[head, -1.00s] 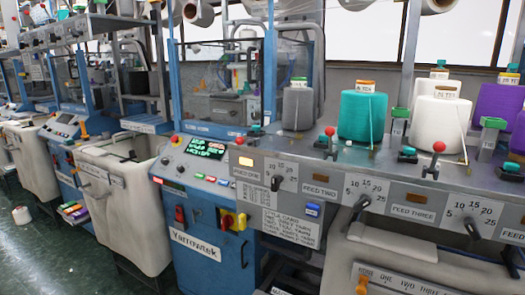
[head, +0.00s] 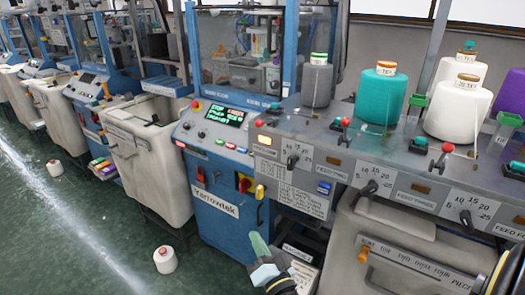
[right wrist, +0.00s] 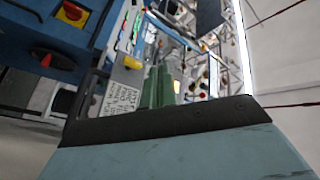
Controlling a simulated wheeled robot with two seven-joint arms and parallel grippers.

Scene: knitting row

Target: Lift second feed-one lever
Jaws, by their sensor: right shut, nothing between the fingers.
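The grey feed panel (head: 330,157) runs along the front of the shelf in the head view, with FEED labels, dials and amber lamps. The feed-one section is at its left end, with a lit lamp (head: 265,140) and a black pointer knob (head: 292,161). Red-ball levers stand along the top edge, one at the middle (head: 345,123) and one further right (head: 447,148). I cannot tell which is the second feed-one lever. My right gripper (head: 259,247) is low in front of the blue cabinet, shut and empty, apart from the panel. Its green fingers (right wrist: 160,88) show together in the right wrist view. My left gripper is not in view.
Yarn cones, including a teal one (head: 380,97) and a white one (head: 463,112), stand on the shelf behind the levers. The blue cabinet (head: 222,205) is left of the panel.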

